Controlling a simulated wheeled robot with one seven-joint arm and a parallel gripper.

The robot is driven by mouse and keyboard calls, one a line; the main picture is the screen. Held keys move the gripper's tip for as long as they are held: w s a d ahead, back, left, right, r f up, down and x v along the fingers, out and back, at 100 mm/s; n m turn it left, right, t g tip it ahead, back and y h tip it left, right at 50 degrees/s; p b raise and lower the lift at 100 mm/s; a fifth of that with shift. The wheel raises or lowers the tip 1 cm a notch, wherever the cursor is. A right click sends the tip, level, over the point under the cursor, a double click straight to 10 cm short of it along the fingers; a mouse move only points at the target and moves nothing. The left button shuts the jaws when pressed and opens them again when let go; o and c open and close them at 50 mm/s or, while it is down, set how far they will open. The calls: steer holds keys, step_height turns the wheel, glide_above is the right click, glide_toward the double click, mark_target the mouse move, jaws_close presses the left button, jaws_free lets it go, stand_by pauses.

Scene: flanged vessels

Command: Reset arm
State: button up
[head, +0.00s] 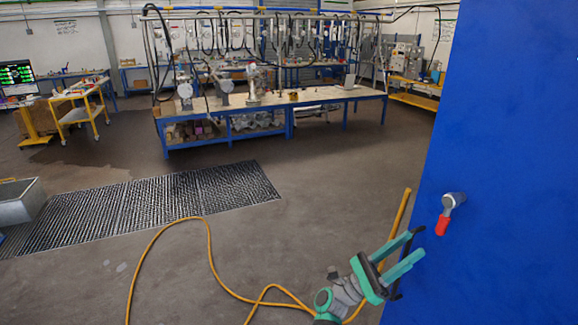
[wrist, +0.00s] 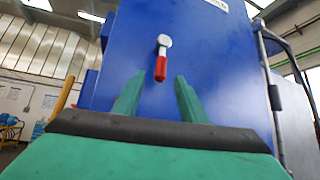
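My gripper (head: 416,244) is at the lower right of the head view, with its two green fingers spread apart and nothing between them. In the wrist view the open fingers (wrist: 160,78) point toward a blue panel (wrist: 215,70). A lever handle with a red grip (wrist: 160,68) and a grey metal pivot is mounted on that panel. The handle (head: 443,222) also shows in the head view, hanging downward, a little right of and above my fingertips. The fingers look apart from the handle. The blue panel (head: 510,180) fills the right side of the head view.
A blue-framed workbench (head: 340,94) with instruments stands at the back. A yellow cart (head: 76,113) is at the far left. A floor grating (head: 150,205) and a yellow hose (head: 208,240) lie on the floor. Open floor lies between bench and arm.

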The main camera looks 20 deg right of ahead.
steer(key=s+a+f+m+t+y, duration=0.4)
steer(key=a+f+m+t+y, duration=0.25)
steer(key=a+m+t, duration=0.35)
steer(key=s+a+f+m+t+y, duration=0.45)
steer(key=a+f+m+t, duration=0.25)
steer(key=m, duration=0.5)
steer(key=s+a+f+m+t+y, duration=0.3)
steer(key=a+f+m+t+y, duration=0.35)
steer(key=a+m+t, duration=0.35)
steer(key=s+a+f+n+g+y, duration=0.2)
steer(key=s+a+n+g+y, duration=0.2)
steer(key=s+a+n, duration=0.3)
steer(key=s+a+f+n+g+y, duration=0.2)
steer(key=s+a+n+y, duration=0.3)
steer(key=s, duration=1.1)
steer(key=a+n+g, duration=0.1)
steer(key=a+n, duration=0.2)
steer(key=shift+n+g, duration=0.4)
steer(key=shift+f, duration=0.1)
